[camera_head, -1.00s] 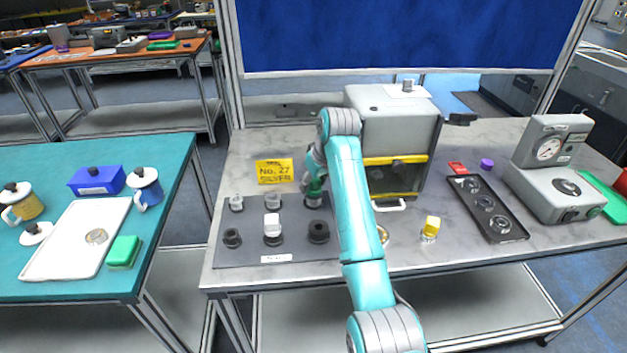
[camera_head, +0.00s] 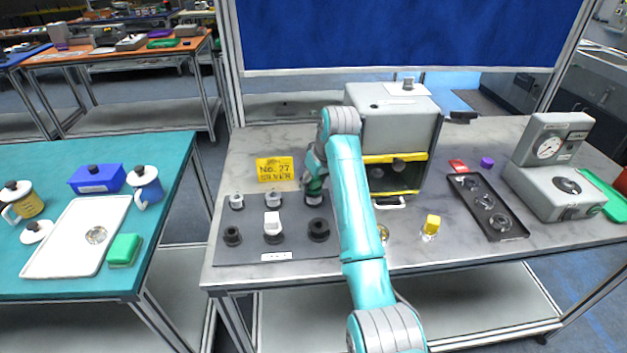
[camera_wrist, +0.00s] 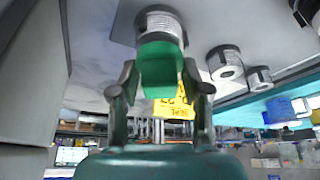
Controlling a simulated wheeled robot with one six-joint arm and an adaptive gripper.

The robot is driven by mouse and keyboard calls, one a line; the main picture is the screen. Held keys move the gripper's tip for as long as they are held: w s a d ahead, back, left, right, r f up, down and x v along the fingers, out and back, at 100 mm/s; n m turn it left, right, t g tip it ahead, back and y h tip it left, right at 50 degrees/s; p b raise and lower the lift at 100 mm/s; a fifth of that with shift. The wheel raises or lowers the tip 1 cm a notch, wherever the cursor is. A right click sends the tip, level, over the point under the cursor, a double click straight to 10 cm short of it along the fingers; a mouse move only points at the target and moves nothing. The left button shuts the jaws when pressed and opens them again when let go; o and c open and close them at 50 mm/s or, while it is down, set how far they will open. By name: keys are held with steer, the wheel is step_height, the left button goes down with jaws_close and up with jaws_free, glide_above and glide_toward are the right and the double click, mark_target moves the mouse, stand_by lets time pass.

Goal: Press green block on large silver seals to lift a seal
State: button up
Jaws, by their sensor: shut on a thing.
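My gripper (camera_wrist: 160,92) is shut on a green block (camera_wrist: 159,66). In the wrist view the block's far end meets the face of a large silver seal (camera_wrist: 160,20) with fine print around its side. I cannot tell whether the seal sticks to the block. In the head view my gripper (camera_head: 315,184) is over the back right place of the grey mat (camera_head: 262,218), with the seal at its tip. Two smaller silver seals (camera_head: 236,202) and (camera_head: 274,200) stand left of it.
Black-based pieces (camera_head: 232,237) and (camera_head: 319,230) stand in the mat's front row, with a white-topped one (camera_head: 272,226) between. A yellow sign (camera_head: 274,169) is behind the mat. A grey cabinet (camera_head: 392,125) stands close right of my gripper. A black tray (camera_head: 488,210) lies further right.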

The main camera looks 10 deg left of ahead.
steer(key=shift+f, duration=0.8)
stand_by(1.4)
steer(key=shift+r, duration=3.7)
steer(key=shift+a, duration=0.1)
